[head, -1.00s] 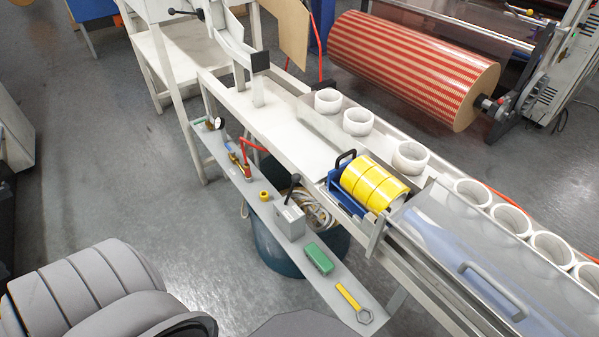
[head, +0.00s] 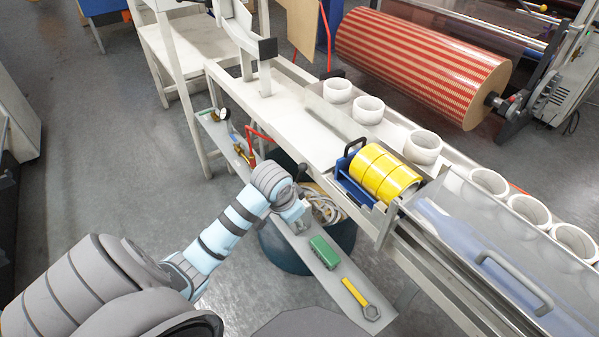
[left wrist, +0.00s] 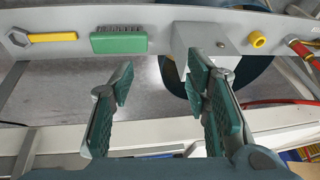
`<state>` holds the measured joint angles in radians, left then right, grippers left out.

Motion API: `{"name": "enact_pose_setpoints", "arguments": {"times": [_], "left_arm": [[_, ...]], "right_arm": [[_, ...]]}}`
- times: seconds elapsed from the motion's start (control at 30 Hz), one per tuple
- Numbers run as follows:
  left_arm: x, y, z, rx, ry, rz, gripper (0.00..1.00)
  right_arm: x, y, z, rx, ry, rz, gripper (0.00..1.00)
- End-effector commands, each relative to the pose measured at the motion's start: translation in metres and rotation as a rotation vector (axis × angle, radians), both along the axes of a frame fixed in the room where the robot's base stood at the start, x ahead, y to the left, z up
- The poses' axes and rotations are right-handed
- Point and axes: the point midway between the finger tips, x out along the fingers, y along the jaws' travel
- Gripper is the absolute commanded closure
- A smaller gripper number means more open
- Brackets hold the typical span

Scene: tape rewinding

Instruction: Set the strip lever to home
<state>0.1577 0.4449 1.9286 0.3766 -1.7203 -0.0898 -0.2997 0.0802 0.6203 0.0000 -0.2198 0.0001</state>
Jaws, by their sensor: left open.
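The strip lever is on a small grey box (left wrist: 207,38) on the narrow grey shelf (head: 328,258). In the head view the lever's dark tip (head: 301,171) shows just past my left wrist, and my arm hides most of the box. In the left wrist view the box is partly behind the right-hand finger. My left gripper (left wrist: 163,80) is open and empty, its fingers apart with nothing between them. The lever's exact angle cannot be told. My right gripper is not in view.
A green brush (head: 324,252) and a yellow-handled wrench (head: 360,298) lie on the shelf. A blue holder with yellow rolls (head: 381,172) and several white rings stand on the bench. A dark bin (head: 288,252) is below the shelf.

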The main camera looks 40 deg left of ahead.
Motion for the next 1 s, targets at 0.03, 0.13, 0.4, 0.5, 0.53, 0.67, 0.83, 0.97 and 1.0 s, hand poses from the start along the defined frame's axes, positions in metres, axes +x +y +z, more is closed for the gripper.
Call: {"name": "enact_pose_setpoints", "arguments": {"times": [0.03,0.13,0.4,0.5,0.53,0.67,0.83,0.97,1.0], "left_arm": [[0.021,0.017,0.020,0.004,-0.010,0.010,0.57],[0.056,0.049,0.063,-0.012,-0.027,0.035,0.57],[0.091,0.089,0.119,-0.069,-0.060,0.079,0.57],[0.098,0.089,0.099,-0.069,-0.059,0.079,0.57],[0.101,0.089,0.091,-0.069,-0.059,0.079,0.57],[0.116,0.090,0.054,-0.070,-0.060,0.079,0.57],[0.133,0.091,0.014,-0.067,-0.060,0.077,0.57],[0.140,0.093,-0.001,-0.066,-0.062,0.078,0.57],[0.142,0.093,-0.003,-0.066,-0.062,0.078,0.57]], "right_arm": [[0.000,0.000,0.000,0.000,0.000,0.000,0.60],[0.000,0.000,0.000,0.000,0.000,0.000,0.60],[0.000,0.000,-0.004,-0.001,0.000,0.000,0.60],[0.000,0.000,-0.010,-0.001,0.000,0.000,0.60],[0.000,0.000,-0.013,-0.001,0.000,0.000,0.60],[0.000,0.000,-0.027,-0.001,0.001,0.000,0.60],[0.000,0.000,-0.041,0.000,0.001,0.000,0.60],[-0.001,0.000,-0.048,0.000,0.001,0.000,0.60],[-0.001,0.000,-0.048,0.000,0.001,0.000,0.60]]}}
